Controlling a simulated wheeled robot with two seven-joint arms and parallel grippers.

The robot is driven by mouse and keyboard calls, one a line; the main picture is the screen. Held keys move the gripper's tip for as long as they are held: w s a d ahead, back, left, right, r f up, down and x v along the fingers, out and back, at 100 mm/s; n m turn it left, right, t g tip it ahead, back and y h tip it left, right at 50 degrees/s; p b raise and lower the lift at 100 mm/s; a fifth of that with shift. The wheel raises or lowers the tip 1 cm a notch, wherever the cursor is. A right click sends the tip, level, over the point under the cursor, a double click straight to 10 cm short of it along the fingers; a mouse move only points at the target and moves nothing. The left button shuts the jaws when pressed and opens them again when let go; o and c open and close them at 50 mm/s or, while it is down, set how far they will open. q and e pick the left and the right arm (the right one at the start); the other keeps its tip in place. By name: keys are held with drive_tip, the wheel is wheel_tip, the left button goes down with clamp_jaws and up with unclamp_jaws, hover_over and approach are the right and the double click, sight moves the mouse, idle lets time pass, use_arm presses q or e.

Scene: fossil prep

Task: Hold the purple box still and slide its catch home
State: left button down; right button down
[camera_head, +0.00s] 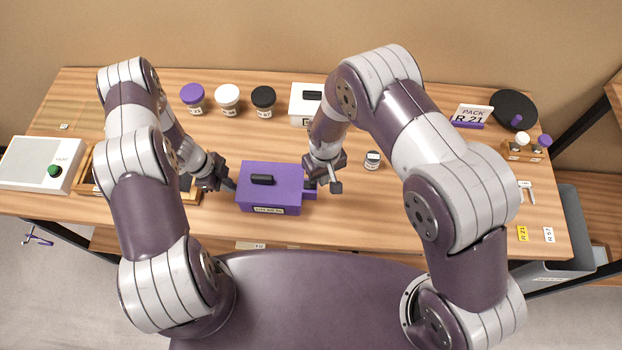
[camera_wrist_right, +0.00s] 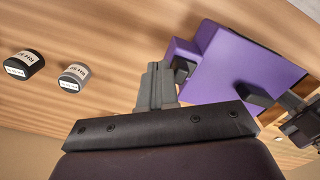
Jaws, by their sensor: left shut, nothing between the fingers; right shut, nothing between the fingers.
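The purple box (camera_head: 270,200) stands on the table in front of me, with a black handle (camera_head: 262,179) on its lid and a label on its front. A purple catch (camera_head: 309,195) with a dark knob sticks out from its right side; the catch also shows in the right wrist view (camera_wrist_right: 180,50). My left gripper (camera_head: 231,185) is shut at the box's left side; I cannot tell whether it touches. My right gripper (camera_head: 335,187) is shut and empty, just right of the catch. In the right wrist view its closed fingers (camera_wrist_right: 157,82) are beside the catch, seemingly apart from it.
Several lidded jars (camera_head: 228,98) and a white box (camera_head: 306,103) stand behind. A small jar (camera_head: 372,160) stands right of my right gripper. A wooden tray (camera_head: 190,198) lies left of the box, partly hidden by my left arm.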

use_arm(q)
drive_tip(key=shift+d, duration=0.7)
idle(0.6)
use_arm(e)
drive_tip(key=shift+a, duration=1.1)
idle(1.4)
drive_tip(key=shift+d, duration=0.1)
idle(0.4)
wheel_tip(320, 180, up, 8)
drive_tip(key=d, duration=0.1)
idle(0.6)
use_arm(q)
drive_tip(key=shift+a, duration=0.1)
